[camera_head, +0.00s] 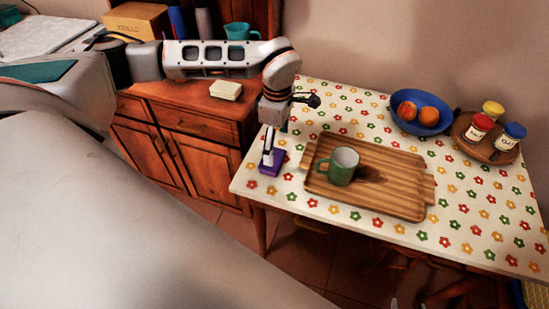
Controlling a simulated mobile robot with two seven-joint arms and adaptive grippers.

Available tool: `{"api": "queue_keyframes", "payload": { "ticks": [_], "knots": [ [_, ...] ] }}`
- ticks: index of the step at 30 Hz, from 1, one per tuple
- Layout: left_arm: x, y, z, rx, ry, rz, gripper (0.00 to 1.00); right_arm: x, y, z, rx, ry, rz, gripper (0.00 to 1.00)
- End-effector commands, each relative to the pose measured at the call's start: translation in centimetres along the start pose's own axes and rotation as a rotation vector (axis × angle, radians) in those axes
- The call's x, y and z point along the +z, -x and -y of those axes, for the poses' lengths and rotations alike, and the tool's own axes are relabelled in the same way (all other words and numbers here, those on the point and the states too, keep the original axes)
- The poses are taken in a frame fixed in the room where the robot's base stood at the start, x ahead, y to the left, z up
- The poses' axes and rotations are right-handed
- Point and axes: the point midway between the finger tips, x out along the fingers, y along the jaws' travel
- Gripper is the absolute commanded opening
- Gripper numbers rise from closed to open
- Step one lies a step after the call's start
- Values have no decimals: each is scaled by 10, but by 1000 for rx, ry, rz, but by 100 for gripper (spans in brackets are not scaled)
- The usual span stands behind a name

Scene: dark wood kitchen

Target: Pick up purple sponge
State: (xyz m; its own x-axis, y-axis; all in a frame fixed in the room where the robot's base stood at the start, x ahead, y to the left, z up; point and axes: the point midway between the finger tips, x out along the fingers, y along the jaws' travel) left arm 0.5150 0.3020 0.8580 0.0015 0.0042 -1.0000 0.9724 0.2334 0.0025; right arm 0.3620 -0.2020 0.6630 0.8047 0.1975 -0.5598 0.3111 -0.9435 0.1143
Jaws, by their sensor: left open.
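The purple sponge (272,168) lies on the flowered tablecloth near the table's left edge. My left gripper (270,157) points down right over the sponge, its fingers at or just above it. The gripper is open. Its fingers overlap the sponge in the head view, so I cannot tell whether they touch it. My right gripper is not in view.
A wooden tray (400,198) with a green mug (341,168) stands just right of the sponge. A blue bowl (396,103) of oranges and a round wooden board (472,147) with several jars are further right. A wooden cabinet (198,124) stands left of the table (322,98).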

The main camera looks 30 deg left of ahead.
Motion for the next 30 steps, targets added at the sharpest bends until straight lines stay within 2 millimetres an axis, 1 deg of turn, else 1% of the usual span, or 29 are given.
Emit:
{"api": "queue_keyframes", "payload": {
  "ticks": [1,3,8,12,15,19,26,27,29,30],
  "knots": [
    [0,-7,1,-4,0,-2,82,1,0,0,0,0,1,40],
    [0,-15,1,-5,0,-1,82,2,1,0,-1,0,3,40],
    [-3,-30,0,-5,1,1,82,2,2,0,-1,0,3,40],
    [-10,-50,-1,-6,2,1,82,-1,2,0,0,1,1,40],
    [-9,-63,-2,-6,1,3,82,-2,2,0,0,1,-1,40],
    [-9,-71,-2,-3,0,3,82,-3,2,0,0,1,-2,40],
    [-9,-72,-3,-2,0,4,82,-3,2,0,0,1,-3,40],
    [-9,-72,-3,-2,0,4,73,-3,2,0,0,1,-3,40],
    [-9,-72,-3,-2,0,4,63,-3,2,0,0,1,-2,40],
    [-9,-72,-3,-2,0,4,55,-3,2,0,0,1,-2,40]
  ]
}}
